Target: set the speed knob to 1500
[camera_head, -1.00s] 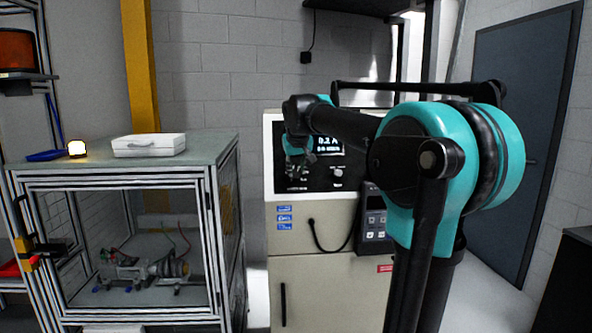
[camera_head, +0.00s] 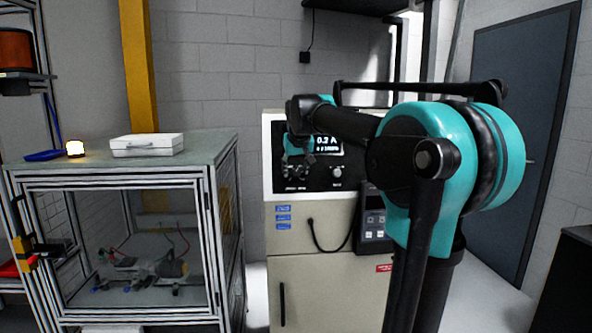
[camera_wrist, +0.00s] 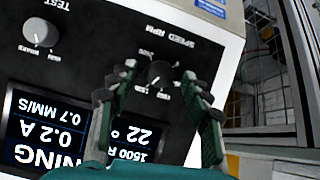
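The speed knob (camera_wrist: 160,73) is a small dark round knob under a SPEED RPM label on a black panel, upside down in the wrist view. My gripper (camera_wrist: 158,80) has one finger on each side of it, with visible gaps, so it looks open around the knob. The knob's pointer is too small to read surely. The display (camera_wrist: 45,130) shows 0.2 A and 0.7 MM/S, and on its other part 1500 R, partly covered by my gripper. In the head view my gripper (camera_head: 297,165) is small in front of the panel, and the knob cannot be made out.
A TEST knob (camera_wrist: 41,33) sits on the same panel. The beige machine cabinet (camera_head: 310,285) carries a keypad box (camera_head: 373,218) on its right side. A framed bench (camera_head: 215,150) with a white case (camera_head: 147,145) stands left, a motor rig (camera_head: 145,270) inside it.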

